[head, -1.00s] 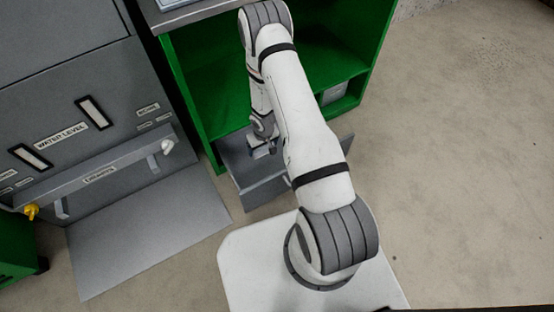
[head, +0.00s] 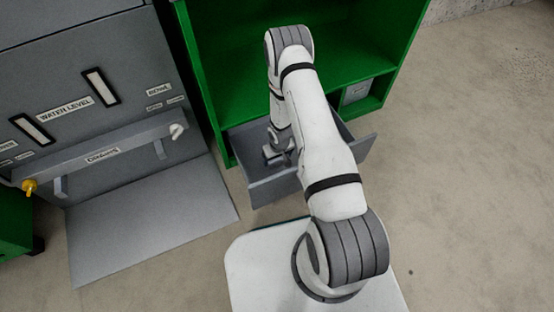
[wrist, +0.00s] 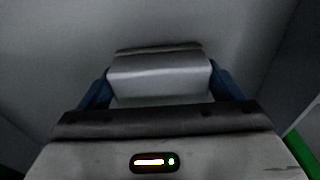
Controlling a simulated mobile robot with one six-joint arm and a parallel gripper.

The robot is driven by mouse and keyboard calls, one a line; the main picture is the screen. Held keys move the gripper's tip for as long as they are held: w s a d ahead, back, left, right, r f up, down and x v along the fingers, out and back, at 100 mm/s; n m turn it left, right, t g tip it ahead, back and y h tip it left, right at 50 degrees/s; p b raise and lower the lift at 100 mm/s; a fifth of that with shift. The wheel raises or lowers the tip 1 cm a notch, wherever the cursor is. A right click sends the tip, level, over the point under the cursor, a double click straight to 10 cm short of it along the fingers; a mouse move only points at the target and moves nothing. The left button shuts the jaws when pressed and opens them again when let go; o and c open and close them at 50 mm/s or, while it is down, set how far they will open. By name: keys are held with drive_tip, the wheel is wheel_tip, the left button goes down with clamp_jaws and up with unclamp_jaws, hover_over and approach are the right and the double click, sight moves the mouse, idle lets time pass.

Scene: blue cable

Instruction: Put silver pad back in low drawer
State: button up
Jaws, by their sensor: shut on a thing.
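In the wrist view the silver pad (wrist: 160,76) is a grey-silver block with a darker far edge. My gripper (wrist: 160,88) is shut on it, with a blue finger on each side. The low drawer (head: 290,185) is grey and pulled open from the bottom of the green cabinet. In the head view my gripper (head: 277,155) is low, over or within the open drawer, partly hidden by my arm. Grey drawer surfaces (wrist: 60,50) surround the pad in the wrist view. I cannot tell whether the pad touches the drawer's floor.
A grey machine (head: 80,70) with a handle bar and a low plate (head: 150,220) is at the left. Open floor (head: 470,180) lies to the right.

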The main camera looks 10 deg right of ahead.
drive_tip(key=shift+f, duration=0.2)
drive_tip(key=o, duration=0.8)
drive_tip(key=shift+c, duration=0.2)
drive_tip(key=shift+r, duration=0.1)
